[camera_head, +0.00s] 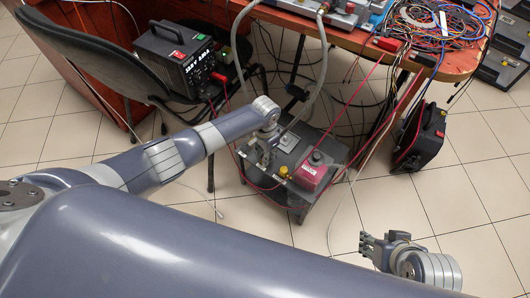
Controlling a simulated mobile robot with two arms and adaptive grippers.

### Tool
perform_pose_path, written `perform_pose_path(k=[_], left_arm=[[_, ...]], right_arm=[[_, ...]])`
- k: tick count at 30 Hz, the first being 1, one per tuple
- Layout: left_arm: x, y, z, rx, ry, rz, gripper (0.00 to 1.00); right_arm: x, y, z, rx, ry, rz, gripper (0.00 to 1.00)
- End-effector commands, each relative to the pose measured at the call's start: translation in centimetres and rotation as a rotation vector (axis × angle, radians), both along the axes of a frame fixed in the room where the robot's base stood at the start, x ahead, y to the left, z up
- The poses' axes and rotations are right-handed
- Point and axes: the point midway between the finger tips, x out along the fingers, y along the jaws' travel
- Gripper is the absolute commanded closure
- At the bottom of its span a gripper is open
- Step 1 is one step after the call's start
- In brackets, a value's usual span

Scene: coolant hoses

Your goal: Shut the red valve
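A dark metal box unit (328,192) stands on a low stand under the table. A pinkish-red block (310,174) with a dark knob sits on its right side. A small red and yellow fitting (284,172) sits at its front; I cannot tell for sure which red part is the valve. My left gripper (263,158) points down over the left part of the unit, close to the fitting and a grey hose; its finger opening is too small to judge. My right gripper (366,244) hangs over bare floor at lower right, its fingers apart and empty.
A grey hose (322,75) runs from the table down to the unit. A power supply (181,57) rests on a black chair (85,55) at left. A wooden table (462,66) with tangled wires is behind. A black case (424,135) stands at right. Thin cables cross the floor.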

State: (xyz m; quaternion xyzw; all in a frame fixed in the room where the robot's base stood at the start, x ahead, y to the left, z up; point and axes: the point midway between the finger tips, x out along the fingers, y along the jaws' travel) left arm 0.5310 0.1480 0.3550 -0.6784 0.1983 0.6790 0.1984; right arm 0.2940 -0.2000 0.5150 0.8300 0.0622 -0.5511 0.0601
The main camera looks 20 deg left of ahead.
Motion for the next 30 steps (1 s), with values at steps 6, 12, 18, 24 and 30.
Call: perform_pose_path(k=[6,12,18,24,30], left_arm=[[0.0,-0.1,0.0,-0.001,0.000,-0.050,1.00],[0.0,-0.1,0.0,-0.001,0.000,-0.059,1.00],[0.0,-0.1,0.0,-0.001,0.000,-0.059,1.00],[0.0,-0.1,0.0,-0.001,-0.001,-0.058,0.58],[0.0,0.0,0.0,-0.001,-0.001,-0.057,0.58]], right_arm=[[-1.5,-0.4,-0.2,-0.013,0.062,-0.005,0.60],[-1.7,-0.5,-0.3,-0.015,0.074,-0.007,0.60],[-1.7,-0.5,-0.3,-0.015,0.073,-0.007,0.60],[-1.7,-0.5,-0.3,-0.015,0.073,-0.007,0.60],[-1.7,-0.5,-0.3,-0.014,0.072,-0.005,0.60]])
